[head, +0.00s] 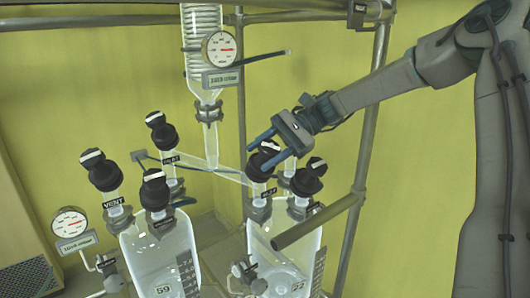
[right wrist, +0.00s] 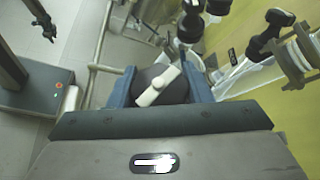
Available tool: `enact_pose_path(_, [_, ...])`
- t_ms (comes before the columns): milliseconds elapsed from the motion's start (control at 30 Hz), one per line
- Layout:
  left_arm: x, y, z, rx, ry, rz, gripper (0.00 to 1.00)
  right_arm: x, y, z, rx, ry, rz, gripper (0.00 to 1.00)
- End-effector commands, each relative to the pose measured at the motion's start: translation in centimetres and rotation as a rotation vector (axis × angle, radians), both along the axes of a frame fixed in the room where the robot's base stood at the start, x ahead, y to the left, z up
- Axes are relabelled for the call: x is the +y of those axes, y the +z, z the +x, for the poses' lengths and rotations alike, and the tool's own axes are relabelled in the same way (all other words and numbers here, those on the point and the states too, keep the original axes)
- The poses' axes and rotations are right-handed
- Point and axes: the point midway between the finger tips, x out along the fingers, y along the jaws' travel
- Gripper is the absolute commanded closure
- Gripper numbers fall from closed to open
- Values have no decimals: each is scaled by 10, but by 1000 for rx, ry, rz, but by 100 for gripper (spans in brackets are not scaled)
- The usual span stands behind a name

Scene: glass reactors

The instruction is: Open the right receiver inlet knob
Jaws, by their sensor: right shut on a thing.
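The right receiver (head: 288,240) is a clear glass vessel marked 22 at the lower right of the head view. Its inlet knob (head: 259,168) is black and round with a white bar, above a neck with a label that seems to read INLET. My right gripper (head: 265,156) has its two blue fingers on either side of this knob, shut on it. In the right wrist view the knob (right wrist: 151,76) sits between the fingers (right wrist: 161,88), its white bar slanted up to the right. The fingers hide part of the knob in the head view. My left gripper does not show clearly.
Another black knob (head: 310,176) stands close to the right of the inlet knob. The left receiver (head: 160,255) carries several similar knobs. A glass column with a gauge (head: 219,48) hangs above, and a metal frame post (head: 365,130) stands behind my right forearm.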

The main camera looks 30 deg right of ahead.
Motion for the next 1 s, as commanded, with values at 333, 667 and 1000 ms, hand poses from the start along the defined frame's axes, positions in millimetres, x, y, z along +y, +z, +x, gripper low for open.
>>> enact_pose_path(333, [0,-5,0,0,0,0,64,0,-5,-3,-4,194,-112,78])
enact_pose_path(667, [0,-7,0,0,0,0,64,0,-6,-5,-6,265,-150,78])
enact_pose_path(1000, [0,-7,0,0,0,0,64,0,-7,-5,-5,271,-153,78])
